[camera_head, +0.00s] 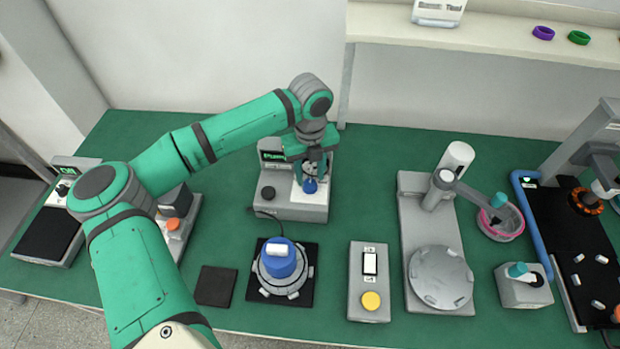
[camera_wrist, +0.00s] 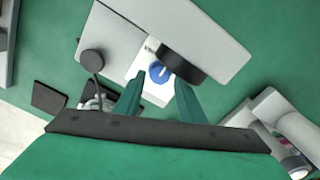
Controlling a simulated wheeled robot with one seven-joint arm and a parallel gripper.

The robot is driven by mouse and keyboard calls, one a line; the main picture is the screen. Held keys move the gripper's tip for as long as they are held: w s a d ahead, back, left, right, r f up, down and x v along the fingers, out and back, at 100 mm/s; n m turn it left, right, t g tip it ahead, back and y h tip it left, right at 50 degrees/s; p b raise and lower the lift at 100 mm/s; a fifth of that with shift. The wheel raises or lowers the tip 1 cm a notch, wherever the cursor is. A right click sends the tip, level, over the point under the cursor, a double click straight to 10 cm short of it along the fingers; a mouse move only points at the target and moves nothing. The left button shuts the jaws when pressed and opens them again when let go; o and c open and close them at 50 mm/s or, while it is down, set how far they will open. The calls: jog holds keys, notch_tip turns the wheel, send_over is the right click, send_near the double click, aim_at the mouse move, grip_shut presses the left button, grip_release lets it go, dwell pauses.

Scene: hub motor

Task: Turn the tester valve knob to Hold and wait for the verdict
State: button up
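The tester (camera_head: 290,205) is a light grey box at the back middle of the green bench. Its small dark screen (camera_head: 273,156) shows green text that looks like "Pump". The blue valve knob (camera_head: 309,186) sits on a white plate on its front right and has a pale pointer line in the wrist view (camera_wrist: 160,72). The plate's markings are too small to read. My gripper (camera_head: 312,168) is over the knob, pointing down. In the wrist view my gripper (camera_wrist: 158,88) has its two green fingers apart, with the knob seen beyond and between the tips; contact cannot be told.
A blue-capped hub (camera_head: 280,265) sits on a black mat in front of the tester. A box with a yellow button (camera_head: 371,301) and a grey stand with a round plate (camera_head: 440,277) are to the right. A black round knob (camera_head: 267,193) is on the tester's left.

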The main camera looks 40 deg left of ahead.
aim_at(310, 185)
jog(key=shift+f, duration=1.3)
jog(key=shift+c, duration=0.3)
jog(key=c, duration=0.7)
jog(key=m, duration=0.4)
jog(key=shift+m, duration=0.4)
jog(key=m, duration=0.4)
jog(key=shift+m, duration=0.4)
jog(key=shift+m, duration=0.3)
